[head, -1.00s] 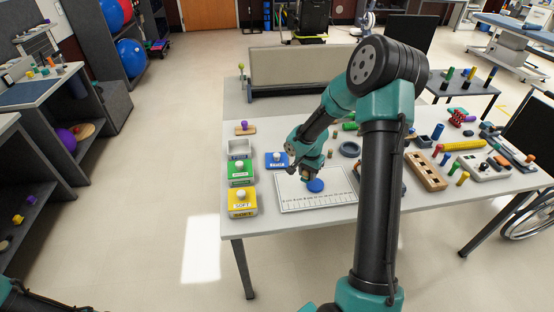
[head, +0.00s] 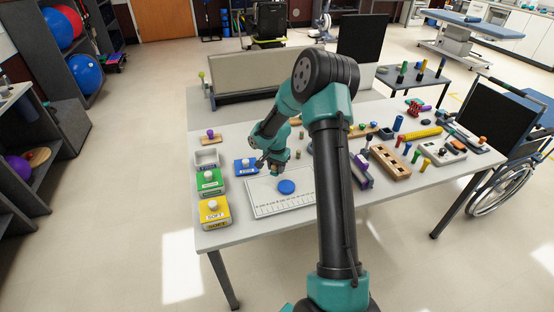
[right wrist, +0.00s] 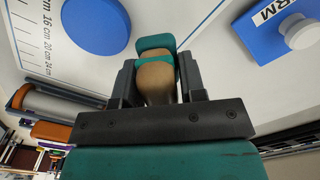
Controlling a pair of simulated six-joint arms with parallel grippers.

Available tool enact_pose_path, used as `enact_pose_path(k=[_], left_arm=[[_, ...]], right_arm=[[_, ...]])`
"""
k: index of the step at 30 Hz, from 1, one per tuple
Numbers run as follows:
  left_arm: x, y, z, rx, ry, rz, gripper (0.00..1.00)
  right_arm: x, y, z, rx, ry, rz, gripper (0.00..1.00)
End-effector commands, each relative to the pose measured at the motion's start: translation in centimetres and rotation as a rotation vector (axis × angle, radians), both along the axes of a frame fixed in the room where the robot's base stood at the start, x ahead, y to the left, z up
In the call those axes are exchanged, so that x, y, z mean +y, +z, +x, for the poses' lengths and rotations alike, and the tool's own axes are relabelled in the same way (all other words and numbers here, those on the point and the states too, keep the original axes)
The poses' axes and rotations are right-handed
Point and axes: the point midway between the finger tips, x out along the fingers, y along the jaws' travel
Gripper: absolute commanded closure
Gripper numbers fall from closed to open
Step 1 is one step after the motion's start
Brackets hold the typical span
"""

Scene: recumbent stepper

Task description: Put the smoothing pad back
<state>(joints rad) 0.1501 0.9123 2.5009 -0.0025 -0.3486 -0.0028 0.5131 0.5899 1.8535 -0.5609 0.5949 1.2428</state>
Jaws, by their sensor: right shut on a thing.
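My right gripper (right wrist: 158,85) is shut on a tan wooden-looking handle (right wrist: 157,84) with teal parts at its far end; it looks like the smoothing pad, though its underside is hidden. In the head view my right gripper (head: 272,166) is over the back left part of the white ruled mat (head: 265,207). A flat blue disc (head: 286,187) lies on the mat, apart from the gripper; it also shows in the right wrist view (right wrist: 95,25). My left gripper is not in view.
An open grey tub (head: 206,158), a green tub (head: 209,183) and a yellow tub (head: 214,214) line the left edge. A purple-knobbed wooden piece (head: 211,135) is behind. Pegs and boards crowd the right.

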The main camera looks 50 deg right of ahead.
Motion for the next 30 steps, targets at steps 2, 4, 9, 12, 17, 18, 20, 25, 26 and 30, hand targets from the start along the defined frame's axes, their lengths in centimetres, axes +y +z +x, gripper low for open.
enact_pose_path(k=[2, 4, 9, 12, 17, 18, 20, 25, 26, 30], left_arm=[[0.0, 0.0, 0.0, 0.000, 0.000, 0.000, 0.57], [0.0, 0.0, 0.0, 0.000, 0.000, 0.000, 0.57], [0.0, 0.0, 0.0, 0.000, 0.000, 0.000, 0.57], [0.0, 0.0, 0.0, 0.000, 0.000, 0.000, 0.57], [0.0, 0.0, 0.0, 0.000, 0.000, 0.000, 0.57], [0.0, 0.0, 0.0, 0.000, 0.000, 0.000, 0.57], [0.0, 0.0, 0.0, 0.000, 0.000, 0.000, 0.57], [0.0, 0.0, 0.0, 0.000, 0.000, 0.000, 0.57], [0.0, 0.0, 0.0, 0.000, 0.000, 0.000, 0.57], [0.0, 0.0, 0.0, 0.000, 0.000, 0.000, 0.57]], right_arm=[[-1.1, -0.2, 1.0, 0.000, -0.002, -0.001, 0.81], [-2.0, -0.3, 1.8, 0.000, -0.002, 0.000, 0.81], [-4.2, -0.6, 3.7, -0.001, -0.002, -0.001, 0.81], [-5.4, -0.8, 4.7, 0.000, -0.002, 0.000, 0.81], [-6.7, -0.9, 6.0, 0.000, -0.001, 0.000, 0.81], [-6.9, -0.9, 6.1, 0.000, -0.001, 0.000, 0.81], [-7.1, -0.9, 6.3, -0.001, -0.001, 0.000, 0.81], [-7.1, -0.9, 6.3, 0.000, 0.000, 0.000, 0.81], [-7.1, -0.9, 6.3, 0.000, 0.000, 0.000, 0.81], [-7.2, -0.9, 6.3, 0.000, 0.000, 0.000, 0.81]])
